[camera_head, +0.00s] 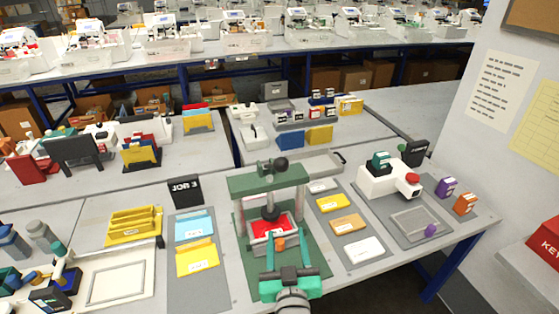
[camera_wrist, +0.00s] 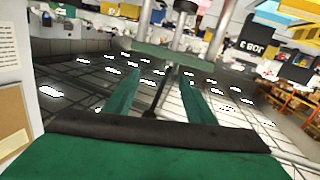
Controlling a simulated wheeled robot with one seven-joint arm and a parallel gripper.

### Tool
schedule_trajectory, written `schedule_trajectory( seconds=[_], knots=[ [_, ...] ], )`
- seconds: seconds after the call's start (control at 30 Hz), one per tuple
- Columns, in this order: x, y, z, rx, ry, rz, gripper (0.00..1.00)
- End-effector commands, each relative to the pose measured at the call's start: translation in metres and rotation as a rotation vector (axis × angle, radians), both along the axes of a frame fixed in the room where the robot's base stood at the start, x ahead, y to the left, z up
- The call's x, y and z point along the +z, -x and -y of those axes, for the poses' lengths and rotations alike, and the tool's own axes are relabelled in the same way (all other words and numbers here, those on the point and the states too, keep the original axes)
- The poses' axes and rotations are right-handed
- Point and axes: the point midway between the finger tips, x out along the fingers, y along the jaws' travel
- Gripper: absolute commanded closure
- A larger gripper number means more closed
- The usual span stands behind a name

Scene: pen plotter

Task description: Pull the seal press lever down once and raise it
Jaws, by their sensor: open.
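The seal press (camera_head: 240,184) has a green top beam on pale posts, a green base and a dark plunger over a red plate (camera_head: 259,226). Its lever has a black ball knob (camera_head: 281,164) at the top of the press. My gripper (camera_head: 287,246) is open in front of the press, below the knob in the picture, with its fingers apart. In the wrist view, my green fingers (camera_wrist: 160,76) point toward the green beam (camera_wrist: 180,54), and a black knob (camera_wrist: 186,5) is partly cut off at the top edge. The knob is not between my fingers.
Blue and yellow folders (camera_head: 194,229) lie left of the press. Several cards on a grey strip (camera_head: 352,236) lie to its right, with a white device (camera_head: 388,183) beyond. A black job sign (camera_head: 186,191) stands behind left. The wall (camera_head: 500,135) is at the right.

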Motion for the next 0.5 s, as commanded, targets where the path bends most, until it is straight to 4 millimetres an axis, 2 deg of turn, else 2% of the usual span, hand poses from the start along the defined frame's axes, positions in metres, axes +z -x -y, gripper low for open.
schedule_trajectory(
  seconds=[0.03, 0.3, 0.4, 0.5],
  knots=[
    [0.02, -0.011, 0.0, 0.007, 0.007, 0.019, 0.5],
    [0.102, -0.046, -0.002, 0.049, 0.054, 0.058, 0.5],
    [0.124, -0.052, -0.003, 0.062, 0.069, 0.068, 0.5],
    [0.137, -0.055, -0.005, 0.071, 0.078, 0.071, 0.5]
  ],
)
